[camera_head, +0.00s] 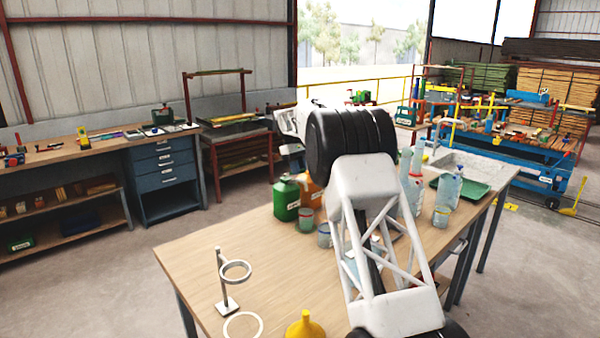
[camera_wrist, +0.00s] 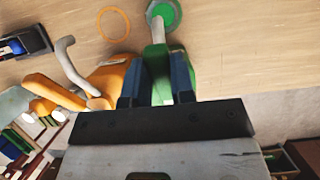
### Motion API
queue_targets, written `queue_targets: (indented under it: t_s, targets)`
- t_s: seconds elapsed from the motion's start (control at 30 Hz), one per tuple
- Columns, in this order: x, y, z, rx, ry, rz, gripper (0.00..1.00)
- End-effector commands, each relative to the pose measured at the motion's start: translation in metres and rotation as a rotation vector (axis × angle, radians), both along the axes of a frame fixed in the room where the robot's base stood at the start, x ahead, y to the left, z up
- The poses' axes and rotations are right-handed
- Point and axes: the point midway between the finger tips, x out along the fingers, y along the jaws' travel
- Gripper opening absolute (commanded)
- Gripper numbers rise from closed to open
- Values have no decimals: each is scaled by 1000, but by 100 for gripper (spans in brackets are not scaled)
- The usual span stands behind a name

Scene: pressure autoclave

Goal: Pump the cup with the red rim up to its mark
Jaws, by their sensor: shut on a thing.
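In the wrist view my gripper (camera_wrist: 156,80) has its two dark fingers shut on the upper part of the green pump bottle (camera_wrist: 158,62). A pale spout (camera_wrist: 157,32) reaches from it toward a round vessel with green inside (camera_wrist: 164,12); its rim colour is unclear there. In the head view the green bottle (camera_head: 286,200) stands on the table, with a small cup with a reddish rim (camera_head: 305,221) just right of it. The cup's mark and fill level are too small to read. My arm hides part of this area.
An orange bottle (camera_head: 311,190) stands beside the green one. A blue-rimmed cup (camera_head: 324,237) is nearby. The table's left part is mostly clear.

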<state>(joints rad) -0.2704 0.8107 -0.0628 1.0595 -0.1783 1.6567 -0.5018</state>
Motion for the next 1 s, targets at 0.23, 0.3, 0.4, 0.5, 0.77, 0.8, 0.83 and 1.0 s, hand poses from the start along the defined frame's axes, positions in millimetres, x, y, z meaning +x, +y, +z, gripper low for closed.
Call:
queue_targets:
  t_s: [0.23, 0.3, 0.4, 0.5, 0.77, 0.8, 0.83, 1.0]
  targets:
    - [3, 2, 4, -38, 37, -1, 0]
    - [3, 2, 4, -39, 37, -1, 0]
    - [3, 2, 4, -38, 37, -1, 0]
    - [3, 2, 4, -38, 37, -1, 26]
    - [2, 2, 4, -38, 37, -1, 49]
    - [2, 2, 4, -38, 37, -1, 49]
    - [2, 2, 4, -38, 37, -1, 49]
    - [3, 3, 6, -38, 37, -1, 49]
